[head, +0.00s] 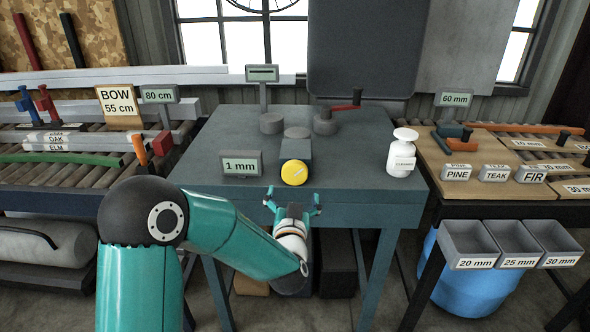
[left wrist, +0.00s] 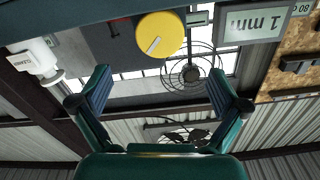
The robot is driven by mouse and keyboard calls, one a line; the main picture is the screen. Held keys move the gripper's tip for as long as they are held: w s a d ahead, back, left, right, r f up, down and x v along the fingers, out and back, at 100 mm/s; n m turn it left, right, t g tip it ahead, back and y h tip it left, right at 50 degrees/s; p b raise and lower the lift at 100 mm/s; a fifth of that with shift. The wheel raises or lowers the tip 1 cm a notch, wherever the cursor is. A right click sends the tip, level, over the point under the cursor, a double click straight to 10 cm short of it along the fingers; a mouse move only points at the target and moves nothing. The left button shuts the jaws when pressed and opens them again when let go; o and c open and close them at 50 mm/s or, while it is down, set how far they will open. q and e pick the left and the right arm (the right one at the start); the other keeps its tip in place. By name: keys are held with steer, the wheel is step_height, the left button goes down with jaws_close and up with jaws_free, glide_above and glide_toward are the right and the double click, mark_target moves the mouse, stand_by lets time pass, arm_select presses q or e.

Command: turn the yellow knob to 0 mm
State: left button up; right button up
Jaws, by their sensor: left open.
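The yellow knob (head: 294,173) is on the front of a grey block on the dark table, with a pale pointer line on its face. A small display (head: 241,164) left of it reads 1 mm. My left gripper (head: 293,197) is open and empty, just in front of and below the knob, apart from it. In the left wrist view, which is upside down, the knob (left wrist: 160,34) shows beyond the spread fingers (left wrist: 160,92), and the 1 mm display (left wrist: 253,22) is at the upper right. My right gripper is not in view.
A blank-looking display (head: 262,74) stands behind. Roller benches flank the table. Grey bins (head: 470,244) hang at the right.

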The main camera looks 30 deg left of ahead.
mark_target(294, 174)
arm_select(q)
steer(key=p+x, duration=0.1)
steer(key=x, duration=1)
steer(key=shift+w+p, duration=0.3)
steer(key=shift+w, duration=0.05)
steer(key=c, duration=1.2)
steer(key=shift+f+n+b, duration=0.25)
steer(key=shift+n+b, duration=0.35)
steer(key=shift+b, duration=0.5)
steer(key=n+b, duration=0.5)
steer(key=b, duration=0.3)
steer(key=shift+s+a+n, duration=0.1)
steer(key=shift+a+n, duration=0.05)
steer(key=shift+n, duration=0.25)
steer(key=shift+n+b, duration=1)
steer(key=shift+r, duration=0.1)
